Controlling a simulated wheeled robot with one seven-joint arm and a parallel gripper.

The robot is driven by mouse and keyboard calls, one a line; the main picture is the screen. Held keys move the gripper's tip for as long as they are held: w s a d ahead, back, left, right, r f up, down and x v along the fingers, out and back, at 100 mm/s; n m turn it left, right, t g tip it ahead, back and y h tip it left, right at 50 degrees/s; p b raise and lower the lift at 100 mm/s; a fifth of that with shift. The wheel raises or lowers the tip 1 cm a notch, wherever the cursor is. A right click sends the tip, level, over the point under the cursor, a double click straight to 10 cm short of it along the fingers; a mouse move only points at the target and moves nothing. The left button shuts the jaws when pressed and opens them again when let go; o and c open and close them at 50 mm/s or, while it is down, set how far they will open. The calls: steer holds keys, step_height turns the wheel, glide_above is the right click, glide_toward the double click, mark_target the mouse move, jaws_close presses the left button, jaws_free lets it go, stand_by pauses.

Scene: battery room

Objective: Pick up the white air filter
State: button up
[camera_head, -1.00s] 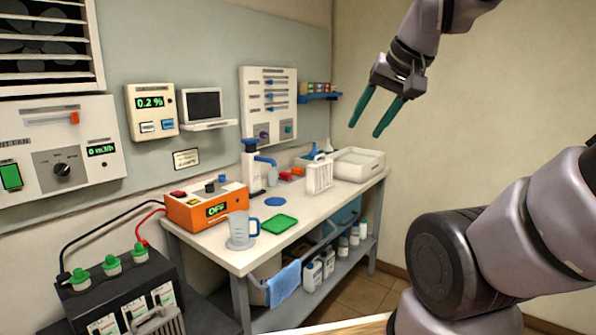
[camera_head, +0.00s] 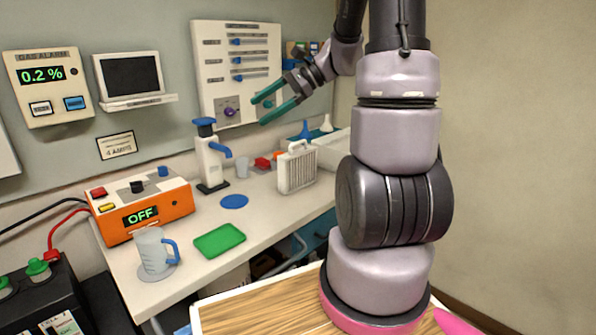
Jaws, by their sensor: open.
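The white air filter (camera_head: 297,169) stands upright on the workbench, with a handle on top and a slatted front. My gripper (camera_head: 261,112) is open and empty, with two green fingers. In the picture it is above and to the left of the filter, in front of the wall panel, and apart from the filter. Nothing hides the front of the filter.
A green tray (camera_head: 219,240), blue disc (camera_head: 234,201), jug (camera_head: 153,250) and orange charger (camera_head: 140,203) occupy the bench's left.

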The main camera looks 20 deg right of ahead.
steer(key=w+d+f+m+t+y, duration=0.2)
steer(key=w+d+f+m+t, duration=0.1)
steer(key=w+d+f+m, duration=0.25)
steer(key=m+t+h, duration=0.7)
steer(key=m+t, duration=0.3)
steer(key=m, duration=0.4)
glide_toward(313, 150)
steer(key=w, duration=0.2)
steer(key=x, duration=1)
steer(key=shift+w+a, duration=0.1)
steer(key=shift+a, duration=0.2)
jaws_close()
